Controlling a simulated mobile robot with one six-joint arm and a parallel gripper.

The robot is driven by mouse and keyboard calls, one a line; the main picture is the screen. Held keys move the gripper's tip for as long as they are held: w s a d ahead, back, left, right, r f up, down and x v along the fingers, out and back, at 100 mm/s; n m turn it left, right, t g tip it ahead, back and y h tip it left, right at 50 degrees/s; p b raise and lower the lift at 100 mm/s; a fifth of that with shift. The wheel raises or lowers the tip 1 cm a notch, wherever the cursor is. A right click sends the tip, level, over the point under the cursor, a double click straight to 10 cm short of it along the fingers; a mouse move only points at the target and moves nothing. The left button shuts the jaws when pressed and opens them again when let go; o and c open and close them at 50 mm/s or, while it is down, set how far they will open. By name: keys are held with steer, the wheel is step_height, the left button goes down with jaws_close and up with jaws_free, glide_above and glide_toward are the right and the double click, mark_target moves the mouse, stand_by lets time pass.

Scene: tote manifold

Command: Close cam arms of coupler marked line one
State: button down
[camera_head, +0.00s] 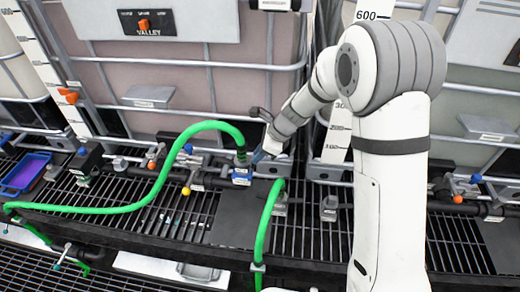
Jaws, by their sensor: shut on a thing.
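A coupler (240,156) stands at the end of a green hose (171,160), above a blue fitting with a white label (241,176). The label's writing is too small to read, so I cannot tell if this is line one. My gripper (257,157) reaches down from the right and is beside the coupler, shut on what appears to be its right cam arm. The cam arm itself is largely hidden by the fingers, and its angle cannot be made out. The coupler's other cam arm is too small to tell.
Pipes and valves with coloured knobs (186,191) run along the black grating (150,222). Large totes (180,75) in metal cages stand behind.

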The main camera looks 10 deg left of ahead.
stand_by(0.3)
steer(key=c, duration=1.3)
jaws_free()
steer(key=b+v, duration=0.1)
steer(key=v, duration=0.6)
steer(key=shift+d+r+b, duration=0.2)
steer(key=shift+r+b, duration=0.1)
steer(key=shift+b, duration=0.05)
